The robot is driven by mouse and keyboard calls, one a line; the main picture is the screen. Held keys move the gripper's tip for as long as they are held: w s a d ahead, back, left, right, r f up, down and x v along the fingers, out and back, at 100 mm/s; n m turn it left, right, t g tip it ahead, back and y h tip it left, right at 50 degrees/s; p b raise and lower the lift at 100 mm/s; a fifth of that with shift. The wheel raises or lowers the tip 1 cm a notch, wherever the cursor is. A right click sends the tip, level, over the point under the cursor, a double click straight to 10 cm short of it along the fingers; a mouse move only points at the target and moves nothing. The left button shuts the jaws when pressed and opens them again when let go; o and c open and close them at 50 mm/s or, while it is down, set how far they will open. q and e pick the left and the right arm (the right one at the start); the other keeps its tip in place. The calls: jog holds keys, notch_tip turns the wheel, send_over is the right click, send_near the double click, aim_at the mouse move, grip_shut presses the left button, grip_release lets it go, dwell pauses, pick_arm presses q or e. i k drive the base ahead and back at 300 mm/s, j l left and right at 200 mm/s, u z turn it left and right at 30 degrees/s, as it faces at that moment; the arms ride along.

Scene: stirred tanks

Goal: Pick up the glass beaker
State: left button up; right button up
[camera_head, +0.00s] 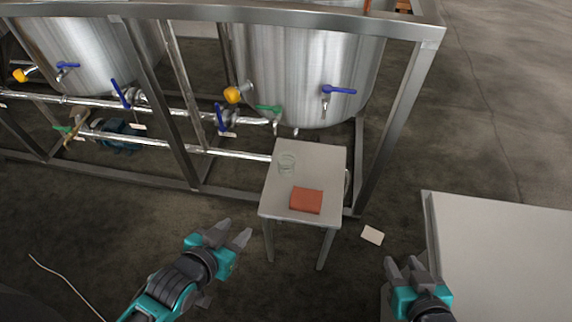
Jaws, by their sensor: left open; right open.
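A clear glass beaker (287,163) stands on the left rear part of a small grey table (325,165). My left gripper (236,229) is open and empty, in front of the table and to its left, apart from the beaker. My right gripper (404,262) is open and empty at the lower right, beside a large pale table, well away from the beaker.
A folded orange-red cloth or block (306,200) lies in front of the beaker. Steel tanks (305,70) with valves and a metal frame (395,115) stand close behind. A large pale table (505,260) is at right. A pale card (372,235) lies on the floor.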

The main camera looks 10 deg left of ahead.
aim_at(285, 156)
jog(key=j+z, duration=0.25)
jog(key=j, duration=1.35)
jog(key=i+j, duration=0.1)
jog(key=j, duration=0.2)
jog(key=i+j+z, duration=0.15)
jog(key=i+j, duration=0.1)
jog(key=j, duration=0.3)
jog(key=i+j+z, duration=0.15)
jog(key=i, duration=0.2)
jog(key=j, duration=0.05)
